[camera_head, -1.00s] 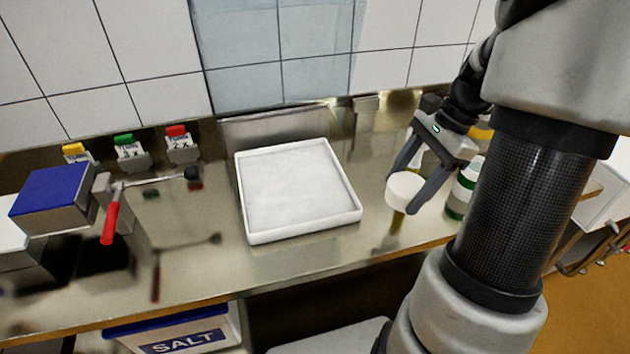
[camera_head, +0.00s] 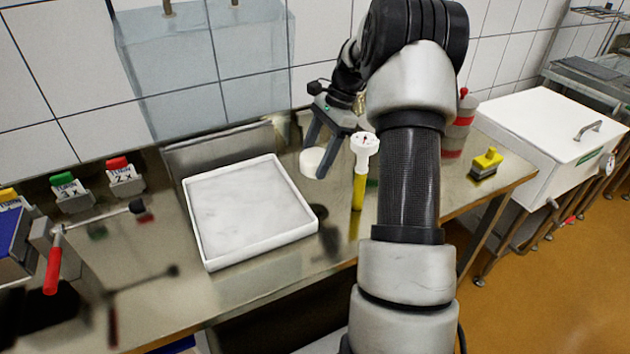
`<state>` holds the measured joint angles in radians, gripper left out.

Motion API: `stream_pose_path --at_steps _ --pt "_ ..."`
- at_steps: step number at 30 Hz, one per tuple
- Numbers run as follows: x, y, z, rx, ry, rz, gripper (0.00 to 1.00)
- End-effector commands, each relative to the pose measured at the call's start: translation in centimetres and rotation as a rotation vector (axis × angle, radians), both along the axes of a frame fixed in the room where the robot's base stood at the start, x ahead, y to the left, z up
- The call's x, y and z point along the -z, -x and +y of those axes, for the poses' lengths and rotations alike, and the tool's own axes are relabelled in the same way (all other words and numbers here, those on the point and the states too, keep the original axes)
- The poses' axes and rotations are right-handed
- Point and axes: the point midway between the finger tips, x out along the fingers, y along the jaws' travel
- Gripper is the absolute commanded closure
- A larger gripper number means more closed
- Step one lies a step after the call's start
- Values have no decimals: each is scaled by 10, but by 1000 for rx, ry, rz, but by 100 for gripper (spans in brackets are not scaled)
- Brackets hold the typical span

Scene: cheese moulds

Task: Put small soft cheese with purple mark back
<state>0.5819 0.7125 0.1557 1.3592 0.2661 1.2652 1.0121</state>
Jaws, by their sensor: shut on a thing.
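A small round white cheese (camera_head: 312,160) is between the fingers of my gripper (camera_head: 320,155), which is shut on it just right of the white tray. No purple mark shows on the side I see. The white square tray (camera_head: 312,225) lies on the steel counter, and its pale inner floor is bare. My arm covers part of the counter to the right of the gripper.
A yellow-and-white upright tool (camera_head: 360,175) stands close right of the gripper. A red-and-grey bottle (camera_head: 459,125) and a yellow-handled brush (camera_head: 487,163) are farther right, before a white lidded vat (camera_head: 545,130). A red-handled tool (camera_head: 53,260) and coloured-top tags (camera_head: 120,170) are at left.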

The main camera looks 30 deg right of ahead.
Motion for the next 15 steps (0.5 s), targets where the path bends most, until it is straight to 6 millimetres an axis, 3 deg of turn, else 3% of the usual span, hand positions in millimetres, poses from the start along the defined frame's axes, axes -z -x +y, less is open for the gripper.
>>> stream_pose_path --at_steps 8,15 --pt "21 1 0 0 0 1 53" --pt "62 1 0 -1 -2 3 53"
